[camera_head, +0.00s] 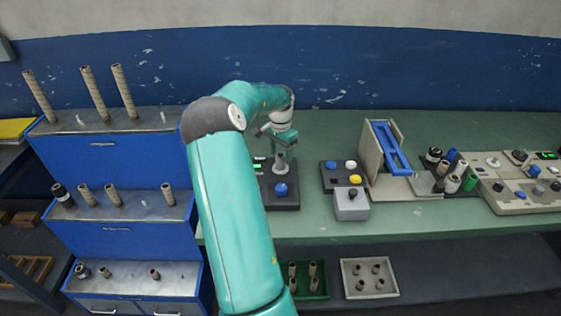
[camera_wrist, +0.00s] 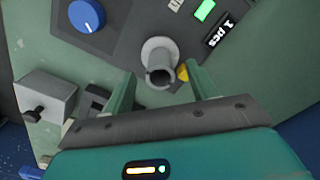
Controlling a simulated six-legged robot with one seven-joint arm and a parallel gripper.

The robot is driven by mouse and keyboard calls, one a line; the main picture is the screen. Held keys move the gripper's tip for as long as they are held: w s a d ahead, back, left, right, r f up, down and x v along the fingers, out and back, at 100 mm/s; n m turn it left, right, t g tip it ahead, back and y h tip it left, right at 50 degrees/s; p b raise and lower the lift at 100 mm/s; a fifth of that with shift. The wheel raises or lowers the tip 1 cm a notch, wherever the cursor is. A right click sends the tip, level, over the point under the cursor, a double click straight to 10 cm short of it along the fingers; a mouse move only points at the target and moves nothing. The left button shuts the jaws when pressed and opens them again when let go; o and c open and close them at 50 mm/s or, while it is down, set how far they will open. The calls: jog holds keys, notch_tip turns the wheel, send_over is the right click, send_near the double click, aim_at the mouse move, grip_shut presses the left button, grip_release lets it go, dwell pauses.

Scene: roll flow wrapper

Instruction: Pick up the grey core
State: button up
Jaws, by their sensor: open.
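The grey core (camera_wrist: 159,62) is a short hollow tube. It stands on the dark device with a display reading "1 pcs" in the wrist view. It also shows in the head view (camera_head: 281,164), just below my gripper (camera_head: 277,137). In the wrist view my gripper (camera_wrist: 160,72) is open, with one finger to each side of the core's near end. I see a gap on both sides and no clear contact. The core's foot is partly hidden by its own upper end in the wrist view.
The dark device (camera_head: 282,202) has a blue knob (camera_wrist: 87,14). A button box (camera_head: 352,204) stands to its right, with a blue-framed stand (camera_head: 390,150) beyond. A blue stepped cabinet (camera_head: 115,150) with upright tubes is at left.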

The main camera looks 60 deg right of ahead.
jog(key=shift+f, duration=0.95)
jog(key=c, duration=1.1)
jog(key=shift+r, duration=0.1)
